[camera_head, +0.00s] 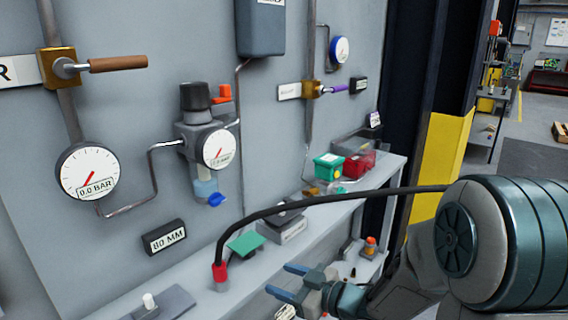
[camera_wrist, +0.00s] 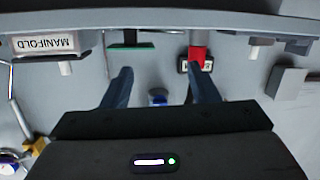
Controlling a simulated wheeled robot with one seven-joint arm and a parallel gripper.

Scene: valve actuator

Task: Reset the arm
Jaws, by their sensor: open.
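My gripper (camera_head: 290,282) shows at the bottom of the head view, its two blue fingers apart and nothing between them. It is in front of and below the front edge of the grey shelf (camera_head: 330,212). The wrist view shows the open fingers (camera_wrist: 163,80) pointing toward the shelf edge (camera_wrist: 150,18). My teal arm link (camera_head: 500,240) fills the right of the head view, and the rest of the arm is partly hidden behind it.
A black hose with a red end (camera_head: 220,272) arcs over the shelf toward my arm. A green plate (camera_head: 245,243), a green box (camera_head: 328,166) and a red box (camera_head: 358,164) are on the shelf. Gauges and a brown-handled valve (camera_head: 118,64) are on the wall. Open floor lies far right.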

